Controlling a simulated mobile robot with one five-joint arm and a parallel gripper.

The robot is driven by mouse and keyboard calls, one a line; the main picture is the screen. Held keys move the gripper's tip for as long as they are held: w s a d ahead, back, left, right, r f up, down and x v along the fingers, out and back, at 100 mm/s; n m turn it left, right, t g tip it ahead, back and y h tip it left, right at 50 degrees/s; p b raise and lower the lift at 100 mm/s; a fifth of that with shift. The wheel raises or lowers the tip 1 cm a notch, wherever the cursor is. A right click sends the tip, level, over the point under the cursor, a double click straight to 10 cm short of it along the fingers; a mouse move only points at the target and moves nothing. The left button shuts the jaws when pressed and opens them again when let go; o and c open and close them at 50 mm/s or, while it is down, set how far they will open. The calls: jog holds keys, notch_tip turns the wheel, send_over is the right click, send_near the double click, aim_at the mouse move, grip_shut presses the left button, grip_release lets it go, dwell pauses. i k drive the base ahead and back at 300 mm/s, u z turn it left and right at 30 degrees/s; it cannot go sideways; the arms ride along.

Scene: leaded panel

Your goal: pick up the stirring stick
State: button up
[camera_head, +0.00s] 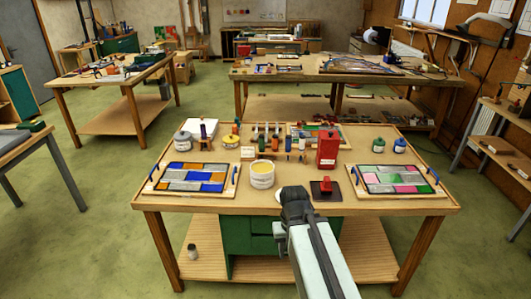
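I cannot make out a stirring stick for certain. A white pot (262,176) with yellow contents stands near the front middle of the near table. Several small upright items, too small to identify, stand in a row (277,131) behind it. My gripper (295,193) is over the table's front edge, to the right of the white pot and apart from it. I see it from behind; its dark body hides the fingertips, so I cannot tell whether it is open or holds anything.
Leaded panels in trays lie at the left (194,178) and right (394,180) of the near table (225,205). A red canister (327,150) and a red-handled block (326,190) stand right of my gripper. Jars (183,141) stand at the back left. Green floor surrounds the table.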

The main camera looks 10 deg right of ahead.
aim_at(261, 137)
jog(key=i, duration=0.8)
jog(key=u, duration=0.45)
jog(key=i, duration=1.1)
jog(key=u, duration=1.05)
jog(key=k, duration=0.75)
jog(key=u, duration=0.05)
jog(key=i, duration=0.9)
jog(key=z, duration=0.05)
